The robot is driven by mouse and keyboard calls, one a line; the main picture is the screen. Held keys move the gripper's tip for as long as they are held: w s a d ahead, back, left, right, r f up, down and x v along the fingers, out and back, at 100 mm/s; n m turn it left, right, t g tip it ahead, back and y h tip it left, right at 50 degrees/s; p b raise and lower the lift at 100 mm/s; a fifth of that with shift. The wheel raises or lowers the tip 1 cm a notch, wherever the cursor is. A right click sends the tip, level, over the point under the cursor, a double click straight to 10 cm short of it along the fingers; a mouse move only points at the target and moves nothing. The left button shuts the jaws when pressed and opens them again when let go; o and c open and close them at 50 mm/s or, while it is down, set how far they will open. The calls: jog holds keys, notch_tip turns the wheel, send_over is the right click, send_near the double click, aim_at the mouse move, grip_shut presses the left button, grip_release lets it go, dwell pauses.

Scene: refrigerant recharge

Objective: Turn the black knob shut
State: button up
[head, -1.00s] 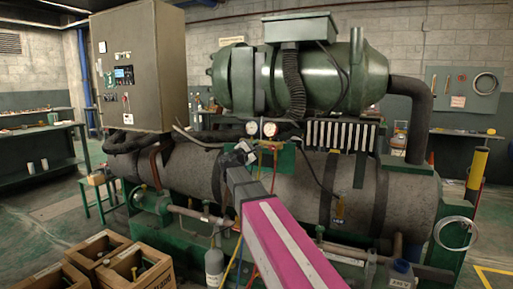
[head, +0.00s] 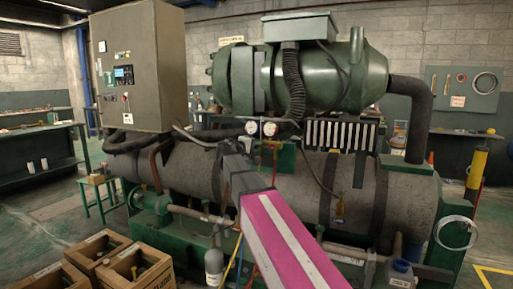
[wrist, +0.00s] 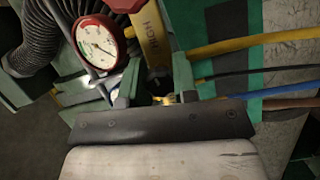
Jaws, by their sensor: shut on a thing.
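In the wrist view my gripper (wrist: 154,84) has its two green fingers closed around a dark part, the black knob (wrist: 158,83), just below a yellow label reading HIGH (wrist: 154,42). Only a little of the knob shows between the fingers. A brass fitting (wrist: 165,99) lies close to the fingertips. A red-rimmed gauge (wrist: 97,42) is just left of my gripper. In the head view my wrist reaches the manifold below two gauges (head: 252,127), and my arm hides the knob and fingertips.
Yellow (wrist: 245,43), black, blue (wrist: 265,91) and brown hoses run right from the manifold. A ribbed dark hose (wrist: 38,40) curves at the left.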

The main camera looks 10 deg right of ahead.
jog(key=shift+f+m, duration=0.1)
jog(key=shift+m, duration=0.3)
jog(key=o, duration=0.9)
jog(key=shift+o, duration=0.2)
jog(key=v, duration=1)
jog(key=shift+s+a+r, duration=0.25)
jog(key=shift+a, duration=0.05)
